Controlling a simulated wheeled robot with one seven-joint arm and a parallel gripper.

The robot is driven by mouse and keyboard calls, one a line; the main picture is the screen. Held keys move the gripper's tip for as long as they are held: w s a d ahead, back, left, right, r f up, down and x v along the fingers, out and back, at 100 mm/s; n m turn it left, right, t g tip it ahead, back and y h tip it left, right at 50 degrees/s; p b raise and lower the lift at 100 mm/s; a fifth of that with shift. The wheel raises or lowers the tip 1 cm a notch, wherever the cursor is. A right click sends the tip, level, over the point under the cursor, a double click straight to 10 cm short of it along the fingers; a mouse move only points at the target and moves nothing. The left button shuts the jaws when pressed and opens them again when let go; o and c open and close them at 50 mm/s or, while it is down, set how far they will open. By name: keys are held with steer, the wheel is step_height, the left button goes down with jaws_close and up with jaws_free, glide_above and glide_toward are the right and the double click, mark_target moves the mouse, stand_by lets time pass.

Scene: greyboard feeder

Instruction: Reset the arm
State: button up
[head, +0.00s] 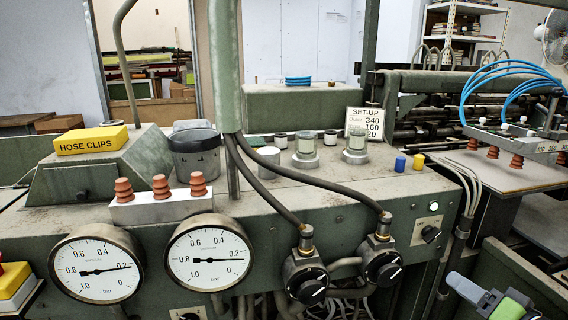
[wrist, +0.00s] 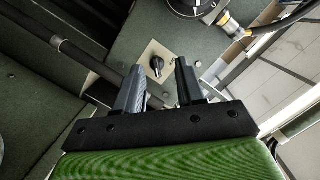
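My gripper (wrist: 160,80) shows in the wrist view with its two dark fingers apart and nothing between them. Behind the gap, a black rotary knob (wrist: 156,64) on a pale plate sits on the green machine panel, apart from the fingers.
The green machine bench (head: 330,185) carries a yellow hose clips box (head: 90,140), a dark bucket (head: 195,153), red suction cups (head: 161,188) and a set-up card (head: 365,121). Two gauges (head: 209,257) and hoses front it. A suction-cup bar with blue hoses (head: 515,137) stands right.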

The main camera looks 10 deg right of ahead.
steer(key=w+a+n+g, duration=0.1)
steer(key=a, duration=0.2)
steer(key=w+a+n+g+y+p, duration=0.1)
steer(key=w+a+g, duration=0.1)
steer(key=a, duration=0.2)
steer(key=w+a+n+g+y+p, duration=0.1)
steer(key=a+g, duration=0.1)
steer(key=a, duration=0.2)
steer(key=shift+w+a+f, duration=0.1)
steer(key=shift+w+a, duration=0.05)
steer(key=s+a+r+n+g+h+p, duration=0.1)
steer(key=s+a+r+n+g+p, duration=0.2)
steer(key=a, duration=0.4)
steer(key=s+a+r+n+g+h+p, duration=0.1)
steer(key=s+a+g+h+p, duration=0.1)
steer(key=s+a, duration=0.35)
steer(key=s+a+r+h+p, duration=0.1)
steer(key=s+r, duration=0.3)
steer(key=s, duration=0.4)
steer(key=shift+s+a+g+p, duration=0.3)
steer(key=shift+a+p, duration=0.45)
steer(key=shift+a, duration=0.15)
